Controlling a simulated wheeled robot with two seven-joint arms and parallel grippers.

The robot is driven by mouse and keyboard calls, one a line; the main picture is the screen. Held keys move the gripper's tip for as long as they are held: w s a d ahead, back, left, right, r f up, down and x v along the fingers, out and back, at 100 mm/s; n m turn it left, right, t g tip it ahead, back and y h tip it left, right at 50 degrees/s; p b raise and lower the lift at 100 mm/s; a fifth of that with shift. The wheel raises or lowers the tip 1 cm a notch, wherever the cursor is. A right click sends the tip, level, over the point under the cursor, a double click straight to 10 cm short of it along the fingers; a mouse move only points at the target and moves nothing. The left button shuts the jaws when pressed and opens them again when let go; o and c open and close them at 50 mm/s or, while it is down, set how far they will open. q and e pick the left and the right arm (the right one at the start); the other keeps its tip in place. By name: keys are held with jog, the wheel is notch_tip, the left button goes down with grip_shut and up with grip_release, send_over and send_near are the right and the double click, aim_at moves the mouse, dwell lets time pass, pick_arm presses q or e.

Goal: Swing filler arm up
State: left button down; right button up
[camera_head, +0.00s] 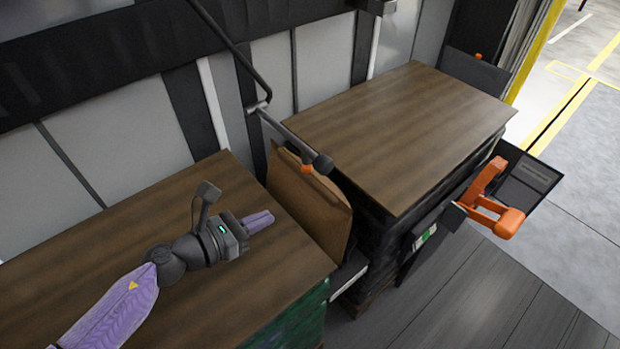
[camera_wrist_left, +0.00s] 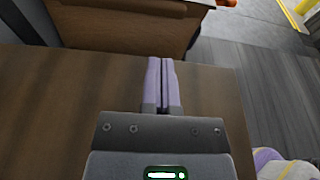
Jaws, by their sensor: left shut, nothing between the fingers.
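A dark jointed bar that looks like the filler arm (camera_head: 290,133) slants down to the right from a pivot by the trailer wall. Its thick end, with an orange tip below, hangs over the top of a brown bag-like panel (camera_head: 312,207) between the two loads. My left gripper (camera_head: 262,219) is shut and empty, above the near wooden top, left of and below the filler arm's end, apart from it. In the left wrist view its lilac fingers (camera_wrist_left: 160,82) are together and point toward the brown panel (camera_wrist_left: 125,25). My right gripper is not in view.
The near brown wooden top (camera_head: 270,285) lies under my left arm. A second wooden-topped load (camera_head: 400,125) stands beyond the panel. An orange handle-like fixture (camera_head: 492,205) sticks out at that load's right side. Grey floor (camera_head: 480,300) is clear at lower right.

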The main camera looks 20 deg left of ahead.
aim_at(318, 195)
pick_arm(q)
jog(key=b+x, duration=0.1)
jog(key=x, duration=0.9)
jog(key=shift+f+b, duration=0.1)
jog(key=shift+b, duration=0.2)
jog(key=r, duration=0.1)
jog(key=r+p, duration=0.1)
jog(key=w+r+p, duration=0.1)
jog(key=shift+d, duration=0.3)
jog(key=shift+w+d+r, duration=0.15)
jog(key=shift+w+r, duration=0.05)
jog(key=shift+r, duration=0.2)
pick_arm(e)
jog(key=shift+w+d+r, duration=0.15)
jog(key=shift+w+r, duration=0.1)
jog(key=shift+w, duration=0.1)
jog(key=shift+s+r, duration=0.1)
